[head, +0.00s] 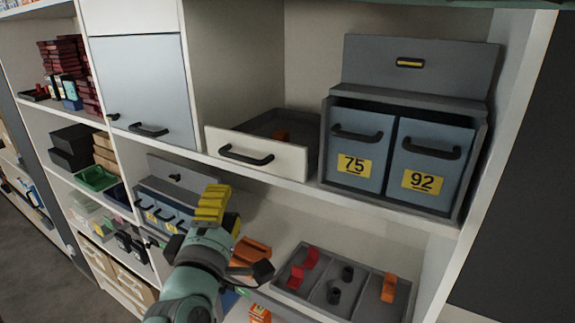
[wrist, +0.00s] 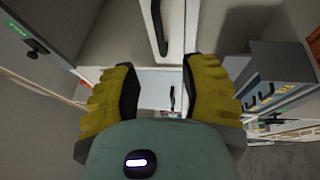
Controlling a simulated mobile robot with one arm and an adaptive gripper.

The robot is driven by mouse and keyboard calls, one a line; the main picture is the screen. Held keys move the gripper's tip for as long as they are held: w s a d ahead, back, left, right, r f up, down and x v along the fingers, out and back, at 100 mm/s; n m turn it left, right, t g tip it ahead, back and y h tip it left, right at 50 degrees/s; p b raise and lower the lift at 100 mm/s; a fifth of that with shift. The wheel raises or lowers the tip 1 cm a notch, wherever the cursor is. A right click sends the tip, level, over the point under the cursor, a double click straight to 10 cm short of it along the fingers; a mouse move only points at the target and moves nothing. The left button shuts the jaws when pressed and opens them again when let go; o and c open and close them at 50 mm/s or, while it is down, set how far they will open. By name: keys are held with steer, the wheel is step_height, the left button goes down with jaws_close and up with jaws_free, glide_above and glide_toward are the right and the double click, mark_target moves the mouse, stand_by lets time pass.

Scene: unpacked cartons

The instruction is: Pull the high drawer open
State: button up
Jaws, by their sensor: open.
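A white-fronted drawer (head: 256,153) with a black bar handle (head: 246,156) sits on the upper shelf in the head view. Its grey inside shows behind the front, with a small orange-brown thing in it. My gripper (head: 212,203) is below and left of this drawer, apart from its handle. In the wrist view, my gripper (wrist: 160,95) has its yellow fingers spread with nothing between them. A dark handle (wrist: 158,28) on a white front shows ahead, above the fingertips. I cannot tell for sure which drawer the task calls high.
A grey unit (head: 335,185) with drawers marked 75 and 92 stands right of the white-fronted drawer. A pale door (head: 140,85) with a handle is at left. Below are a grey sectioned tray (head: 322,296) and small blue-grey drawers (head: 160,212) close to my arm.

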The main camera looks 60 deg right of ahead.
mark_target(242, 161)
steer(key=p+x, duration=0.2)
steer(key=x, duration=0.1)
steer(key=p+x, duration=0.1)
steer(key=x, duration=0.3)
steer(key=p+x, duration=0.2)
steer(key=x, duration=0.2)
steer(key=shift+w+a+r+p, duration=0.1)
steer(key=shift+w+r+p, duration=0.05)
steer(key=shift+r+p, duration=0.15)
steer(key=shift+p+x, duration=0.5)
steer(key=shift+x, duration=0.75)
steer(key=shift+o, duration=0.3)
steer(key=shift+f, duration=0.15)
jaws_close()
